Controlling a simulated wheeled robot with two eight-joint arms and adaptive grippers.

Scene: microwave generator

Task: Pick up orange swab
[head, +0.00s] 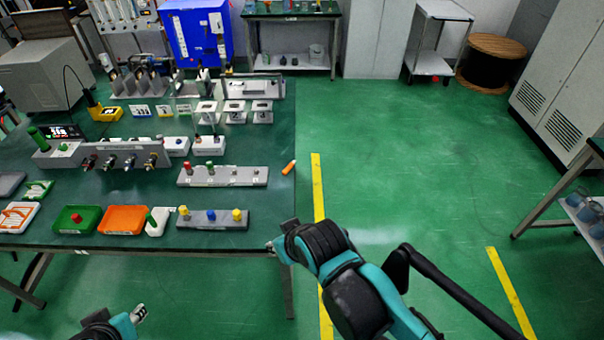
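A small orange stick-like piece (289,168), which looks like the orange swab, lies on the green table top (275,210) close to its right edge. My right gripper (272,245) is at the table's front right corner, nearer the camera than the orange piece and apart from it. Its fingers are small and partly hidden by the wrist, so its opening is unclear. My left gripper (139,313) is low in the picture, in front of the table's front edge, away from the objects. Its fingertips are too small to judge.
A grey block with coloured pegs (225,177) lies just left of the orange piece. Another pegged block (213,219) is near the front edge. Green (95,220) and orange (120,228) trays stand further left. The table's right strip is mostly clear.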

